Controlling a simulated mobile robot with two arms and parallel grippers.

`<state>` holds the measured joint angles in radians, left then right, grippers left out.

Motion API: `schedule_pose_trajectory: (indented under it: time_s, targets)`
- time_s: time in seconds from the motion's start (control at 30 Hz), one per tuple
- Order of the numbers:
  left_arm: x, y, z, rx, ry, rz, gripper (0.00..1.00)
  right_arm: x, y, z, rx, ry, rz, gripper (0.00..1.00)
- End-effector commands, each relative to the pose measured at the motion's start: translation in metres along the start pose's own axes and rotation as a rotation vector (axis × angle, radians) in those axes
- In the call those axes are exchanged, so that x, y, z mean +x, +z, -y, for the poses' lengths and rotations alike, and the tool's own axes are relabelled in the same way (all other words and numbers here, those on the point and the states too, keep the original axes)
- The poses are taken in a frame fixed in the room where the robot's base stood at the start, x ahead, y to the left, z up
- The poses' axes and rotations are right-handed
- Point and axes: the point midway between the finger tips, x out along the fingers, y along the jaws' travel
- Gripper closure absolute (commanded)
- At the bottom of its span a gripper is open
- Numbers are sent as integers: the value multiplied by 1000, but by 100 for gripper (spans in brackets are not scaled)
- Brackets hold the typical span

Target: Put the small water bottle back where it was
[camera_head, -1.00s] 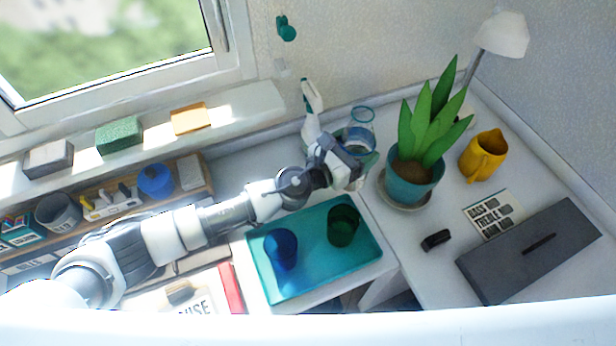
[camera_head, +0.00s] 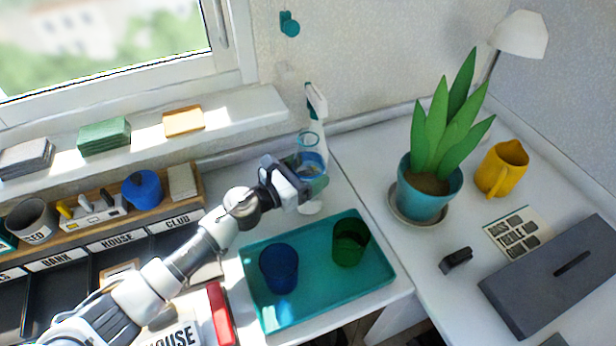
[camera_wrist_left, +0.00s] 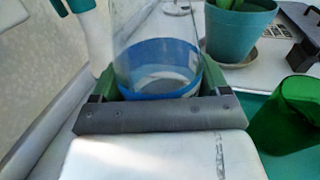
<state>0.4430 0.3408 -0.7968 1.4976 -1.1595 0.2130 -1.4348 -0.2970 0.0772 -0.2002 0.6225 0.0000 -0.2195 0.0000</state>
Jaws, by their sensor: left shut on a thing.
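The small water bottle (camera_head: 312,160) is clear with a blue band, at the back of the table near the wall. My left gripper (camera_head: 310,178) is shut on it. In the left wrist view the bottle (camera_wrist_left: 160,65) stands between the green-padded fingers of the left gripper (camera_wrist_left: 160,85), its blue band low between them. The bottle looks upright; whether its base touches the table is hidden by the gripper. My right gripper is not in view.
A teal tray (camera_head: 320,305) with a blue cup (camera_head: 279,268) and a green cup (camera_head: 350,242) lies in front. A potted plant (camera_head: 425,200) stands to the right. A white spray-like bottle (camera_head: 316,105) is close behind the water bottle. Bare table lies between bottle and plant.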

Motion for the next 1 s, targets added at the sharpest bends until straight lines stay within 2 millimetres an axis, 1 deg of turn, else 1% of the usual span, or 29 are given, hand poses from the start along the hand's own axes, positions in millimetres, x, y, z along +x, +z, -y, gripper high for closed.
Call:
schedule_pose_trajectory:
  time_s: [0.07, 0.3, 0.47, 0.5, 0.57, 0.6, 0.63, 0.83, 0.93, 0.97, 1.0]
  targets:
    - [1, -4, 0, 0, 1, 4, 66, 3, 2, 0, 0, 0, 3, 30]
    - [0, -3, 0, 1, 1, 4, 66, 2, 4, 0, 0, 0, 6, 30]
    - [1, -8, 0, 1, 1, 4, 66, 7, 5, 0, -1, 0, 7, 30]
    - [0, -7, 0, 1, 1, 1, 18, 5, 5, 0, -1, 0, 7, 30]
    - [0, -7, 0, 1, 1, 1, 9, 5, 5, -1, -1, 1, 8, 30]
    - [0, -7, 0, 0, 1, 1, 3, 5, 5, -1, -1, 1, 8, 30]
    - [0, -7, 0, 0, 1, 1, 0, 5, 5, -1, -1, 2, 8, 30]
    - [0, -7, 0, 0, 1, 1, 0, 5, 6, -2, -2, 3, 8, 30]
    - [0, -2, 0, 0, 1, 1, 0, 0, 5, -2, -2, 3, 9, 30]
    - [-2, -3, 0, 0, 1, 0, 0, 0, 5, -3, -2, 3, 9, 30]
    - [-8, -5, -1, 1, 2, -1, 0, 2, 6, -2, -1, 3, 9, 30]
